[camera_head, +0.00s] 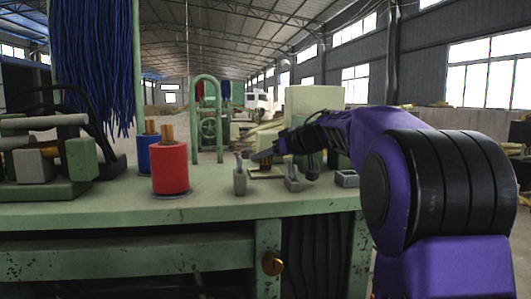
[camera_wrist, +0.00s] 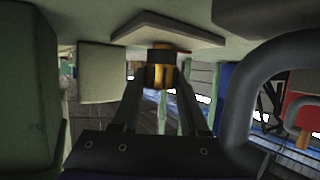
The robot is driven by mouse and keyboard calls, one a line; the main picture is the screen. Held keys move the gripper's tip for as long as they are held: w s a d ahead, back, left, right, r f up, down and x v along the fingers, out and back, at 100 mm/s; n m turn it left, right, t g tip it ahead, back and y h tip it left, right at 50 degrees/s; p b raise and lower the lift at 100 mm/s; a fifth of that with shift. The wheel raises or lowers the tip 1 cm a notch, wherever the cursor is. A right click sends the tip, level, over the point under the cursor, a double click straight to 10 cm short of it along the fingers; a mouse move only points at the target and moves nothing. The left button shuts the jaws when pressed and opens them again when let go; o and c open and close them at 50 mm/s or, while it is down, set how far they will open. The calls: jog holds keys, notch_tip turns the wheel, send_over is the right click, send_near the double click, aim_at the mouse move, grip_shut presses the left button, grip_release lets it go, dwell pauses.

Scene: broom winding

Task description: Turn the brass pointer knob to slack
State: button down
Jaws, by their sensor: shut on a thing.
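In the wrist view a brass piece (camera_wrist: 160,75), which looks like the pointer knob, sits between my two dark fingertips, so my gripper (camera_wrist: 160,82) is shut on it. A dark collar (camera_wrist: 161,56) and a grey angular plate (camera_wrist: 166,27) lie just beyond it. Which way the pointer faces cannot be told. In the head view my gripper (camera_head: 261,157) is low over the bench top, near a tan plate (camera_head: 265,174); the held piece is hidden or too small there.
The green bench (camera_head: 300,206) carries red (camera_head: 170,168) and blue (camera_head: 147,150) spools at left. Small grey metal fittings stand close to my gripper, one on the left (camera_head: 239,182), another on the right (camera_head: 297,181). A round brass piece (camera_head: 272,263) is on the bench front.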

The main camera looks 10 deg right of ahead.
jog(key=shift+r+n+g+y+p, duration=0.2)
jog(key=shift+n+g+y+p, duration=0.35)
jog(key=shift+p, duration=2)
jog(key=shift+f+n+g+y+p, duration=0.25)
jog(key=shift+n+g+y+p, duration=0.3)
jog(key=shift+n+y+p, duration=0.3)
jog(key=shift+c, duration=2.2)
grip_release()
jog(key=v, duration=1.7)
jog(key=shift+s+r, duration=0.15)
jog(key=shift+s, duration=0.05)
